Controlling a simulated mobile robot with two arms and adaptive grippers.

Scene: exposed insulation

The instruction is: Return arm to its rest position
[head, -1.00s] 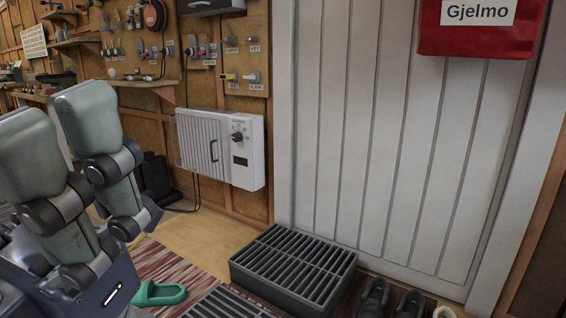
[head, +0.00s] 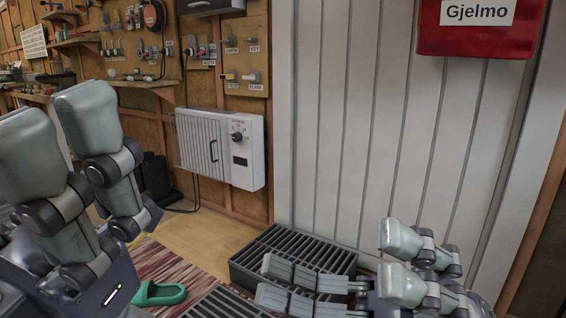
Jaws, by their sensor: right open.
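My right gripper (head: 335,265) is at the lower right of the head view, with grey-green finger pads and dark joints. Its fingers are spread apart, with no object visible between them. Two fingers extend left across the front of the dark slatted box; the others stand to the right in front of the white door. My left gripper (head: 62,130) is large and close at the left edge, its visible fingers pointing up. Part of it is cut off by the frame, so its opening cannot be judged.
A dark slatted box (head: 262,250) stands on the floor by the white panelled door (head: 345,120). A white heater (head: 205,150) hangs on the wooden wall. A green slipper (head: 158,293) lies on the striped rug. A red bag (head: 480,42) labelled Gjelmo hangs on the door.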

